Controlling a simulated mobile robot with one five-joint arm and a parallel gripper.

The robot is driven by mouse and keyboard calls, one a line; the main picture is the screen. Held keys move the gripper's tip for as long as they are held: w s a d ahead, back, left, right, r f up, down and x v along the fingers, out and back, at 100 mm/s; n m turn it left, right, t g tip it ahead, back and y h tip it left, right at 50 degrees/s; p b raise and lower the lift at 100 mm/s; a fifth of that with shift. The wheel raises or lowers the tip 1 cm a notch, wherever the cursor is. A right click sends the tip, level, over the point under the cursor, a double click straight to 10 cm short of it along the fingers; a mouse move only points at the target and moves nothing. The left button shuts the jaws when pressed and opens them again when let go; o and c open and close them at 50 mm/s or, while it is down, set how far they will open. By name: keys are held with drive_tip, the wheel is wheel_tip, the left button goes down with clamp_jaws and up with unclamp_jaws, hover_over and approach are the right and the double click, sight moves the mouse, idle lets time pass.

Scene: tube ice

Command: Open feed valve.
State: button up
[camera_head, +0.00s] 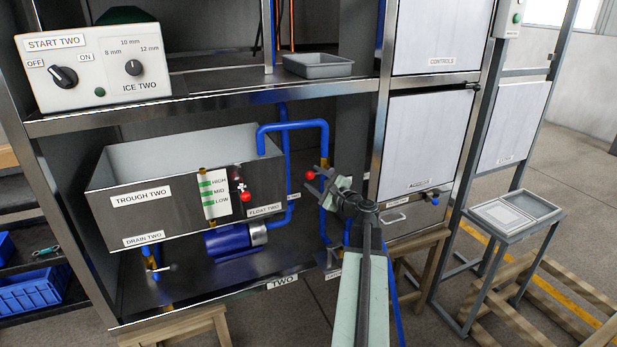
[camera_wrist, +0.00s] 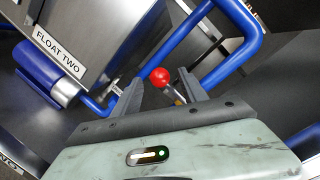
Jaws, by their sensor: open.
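A valve lever with a red ball knob (camera_head: 310,175) is beside the blue pipe, right of the trough. Its label is too small to read, so I cannot tell for certain that it is the feed valve. My gripper (camera_head: 324,182) is close by it. In the wrist view the red knob (camera_wrist: 159,77) shows between the two fingertips of my gripper (camera_wrist: 161,84), with a short metal stem running down between the fingers. The fingers are open, with gaps to the knob. The valve body is largely hidden by my gripper.
The trough marked TROUGH TWO (camera_head: 125,203) stands to the left, with a second red knob (camera_head: 245,196) at its float. A blue motor (camera_head: 228,243) and blue pipes (camera_head: 322,135) are near my arm. The AGGIDS-like labelled panel (camera_head: 425,140) and a small stand (camera_head: 515,213) are to the right.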

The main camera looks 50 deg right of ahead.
sight(312, 178)
drive_tip(key=w, duration=0.3)
drive_tip(key=shift+w+d, duration=0.1)
drive_tip(key=shift+d, duration=0.2)
clamp_jaws()
drive_tip(key=shift+a+f, duration=0.1)
drive_tip(key=shift+a, duration=0.05)
idle(0.9)
